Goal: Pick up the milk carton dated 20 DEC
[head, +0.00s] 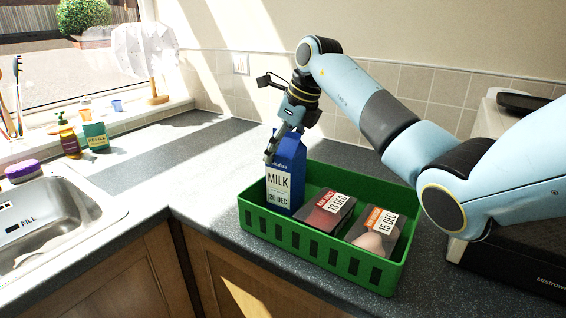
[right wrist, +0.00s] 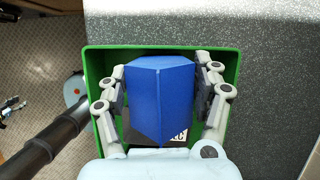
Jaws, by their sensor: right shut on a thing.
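The blue milk carton (head: 285,178) stands upright in the left end of the green crate (head: 300,236). Its white label reads MILK and 20 DEC. My right gripper (head: 284,143) reaches down from above and is shut on the carton's upper part. In the right wrist view the carton (right wrist: 160,95) sits between the two fingers, which touch it on both sides. The carton's base is hidden by the crate's wall. My left gripper is not in view.
The crate also holds a package dated 13 DEC (head: 328,210) and one dated 15 DEC (head: 375,232). A sink (head: 50,225) is at the left, with a bottle (head: 68,138) and a refill box (head: 96,136) behind it. The counter left of the crate is clear.

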